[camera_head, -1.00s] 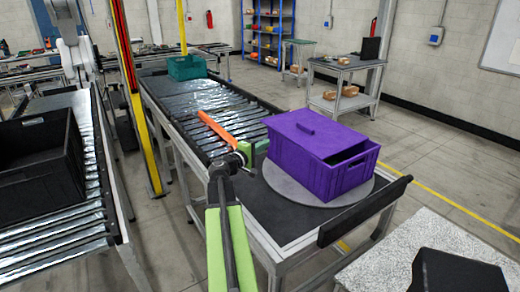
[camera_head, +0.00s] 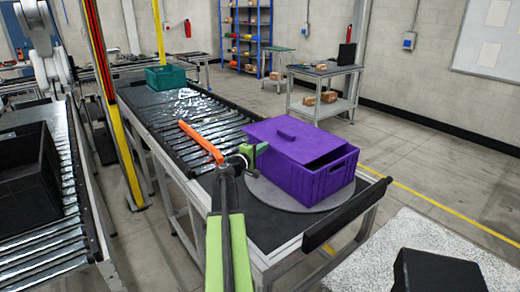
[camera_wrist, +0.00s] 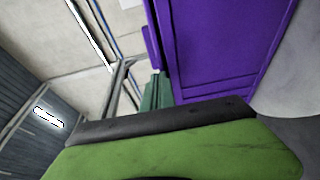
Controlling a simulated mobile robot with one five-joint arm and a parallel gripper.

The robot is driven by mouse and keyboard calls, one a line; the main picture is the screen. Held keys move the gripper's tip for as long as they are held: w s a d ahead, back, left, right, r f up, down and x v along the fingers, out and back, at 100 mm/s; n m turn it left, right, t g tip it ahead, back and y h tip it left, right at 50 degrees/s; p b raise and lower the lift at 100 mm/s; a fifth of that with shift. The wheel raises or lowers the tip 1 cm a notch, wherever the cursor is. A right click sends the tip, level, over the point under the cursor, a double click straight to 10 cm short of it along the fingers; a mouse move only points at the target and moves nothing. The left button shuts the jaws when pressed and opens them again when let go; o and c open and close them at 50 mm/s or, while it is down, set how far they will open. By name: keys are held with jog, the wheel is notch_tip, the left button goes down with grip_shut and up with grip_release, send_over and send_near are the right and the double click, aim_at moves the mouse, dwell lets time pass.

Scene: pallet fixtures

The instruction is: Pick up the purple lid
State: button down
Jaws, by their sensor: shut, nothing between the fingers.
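A dark gap is open between the lid's right edge and the crate's right wall. My gripper (camera_head: 260,150) is shut and empty at the lid's left edge, with its green tip overlapping that edge in the head view; I cannot tell whether they touch.
The crate stands on a grey round plate (camera_head: 280,202) at the end of a roller conveyor (camera_head: 190,112). A black bar (camera_head: 345,215) edges the conveyor's end. A teal crate (camera_head: 165,78) stands farther back, and a black crate (camera_head: 25,175) is at left.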

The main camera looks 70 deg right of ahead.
jog(key=shift+s+d, duration=0.4)
jog(key=shift+s, duration=0.35)
